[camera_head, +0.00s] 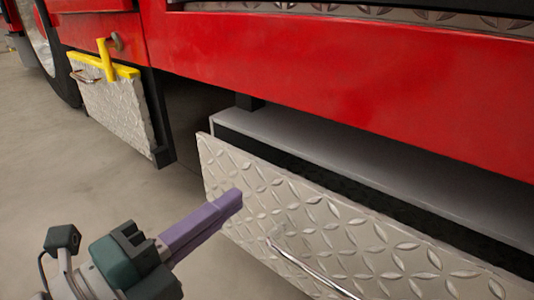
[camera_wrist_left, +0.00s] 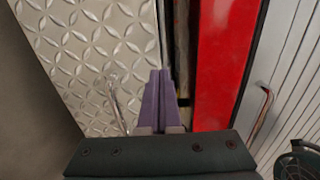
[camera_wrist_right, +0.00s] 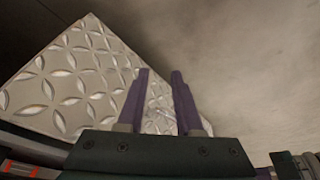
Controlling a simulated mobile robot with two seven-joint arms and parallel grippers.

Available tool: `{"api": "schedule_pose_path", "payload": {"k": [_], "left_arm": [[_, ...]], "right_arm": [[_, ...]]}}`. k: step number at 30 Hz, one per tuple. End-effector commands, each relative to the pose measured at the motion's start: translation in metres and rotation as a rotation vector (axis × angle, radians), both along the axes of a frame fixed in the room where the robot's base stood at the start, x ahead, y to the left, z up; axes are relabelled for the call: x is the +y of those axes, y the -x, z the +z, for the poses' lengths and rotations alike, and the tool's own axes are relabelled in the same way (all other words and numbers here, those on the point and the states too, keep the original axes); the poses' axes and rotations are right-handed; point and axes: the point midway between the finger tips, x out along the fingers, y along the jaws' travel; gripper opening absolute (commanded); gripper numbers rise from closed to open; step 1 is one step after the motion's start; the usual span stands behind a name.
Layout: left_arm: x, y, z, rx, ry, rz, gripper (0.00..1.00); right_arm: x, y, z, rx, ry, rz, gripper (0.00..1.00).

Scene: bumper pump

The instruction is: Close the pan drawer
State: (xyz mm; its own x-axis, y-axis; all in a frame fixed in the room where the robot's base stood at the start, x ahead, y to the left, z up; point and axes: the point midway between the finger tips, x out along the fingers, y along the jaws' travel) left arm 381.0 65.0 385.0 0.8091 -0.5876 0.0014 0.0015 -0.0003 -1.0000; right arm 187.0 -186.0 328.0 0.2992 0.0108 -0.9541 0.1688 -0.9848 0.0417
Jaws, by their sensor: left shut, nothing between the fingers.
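The pan drawer (camera_head: 340,235) has a silver diamond-plate front with a chrome bar handle (camera_head: 305,268). It stands pulled out below the red truck body, with a dark gap behind its front. My left gripper (camera_head: 238,196) is shut and empty, its purple fingertips at the left part of the drawer front, left of and above the handle. I cannot tell if they touch. The left wrist view shows the drawer front (camera_wrist_left: 90,45) left of the shut fingers. My right gripper (camera_wrist_right: 160,72) is open and empty, with the diamond-plate front (camera_wrist_right: 75,75) ahead of it.
The red truck body (camera_head: 340,60) overhangs the drawer. A second diamond-plate panel (camera_head: 115,110) with a yellow bracket (camera_head: 105,68) hangs at the upper left, near a dark tyre (camera_head: 60,65). The concrete floor (camera_head: 60,170) at the left is clear.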

Motion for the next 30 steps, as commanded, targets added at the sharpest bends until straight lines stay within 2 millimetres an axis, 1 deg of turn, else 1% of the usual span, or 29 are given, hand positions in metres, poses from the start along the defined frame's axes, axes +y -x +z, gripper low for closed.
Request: {"api": "schedule_pose_path", "payload": {"k": [1,3,9,15,24,30], "left_arm": [[-0.007,-0.009,-0.003,-0.004,0.002,-0.001,0.00],[-0.014,-0.020,-0.003,-0.004,0.000,-0.001,0.00],[-0.030,-0.042,-0.002,-0.001,0.001,0.000,0.00],[-0.036,-0.049,-0.001,0.002,0.000,0.000,0.00],[-0.036,-0.050,0.000,0.002,0.000,0.000,0.00],[-0.049,-0.067,0.000,0.000,0.001,-0.001,0.00]], "right_arm": [[0.000,0.000,-0.008,-0.001,0.000,0.000,0.35],[0.000,-0.001,-0.012,-0.002,0.000,0.000,0.35],[0.001,-0.001,-0.022,-0.004,-0.005,-0.002,0.35],[0.002,-0.002,-0.024,-0.005,-0.008,-0.004,0.35],[0.003,-0.002,-0.023,-0.007,-0.011,-0.005,0.35],[0.003,-0.003,-0.027,-0.008,-0.012,-0.005,0.35]]}}
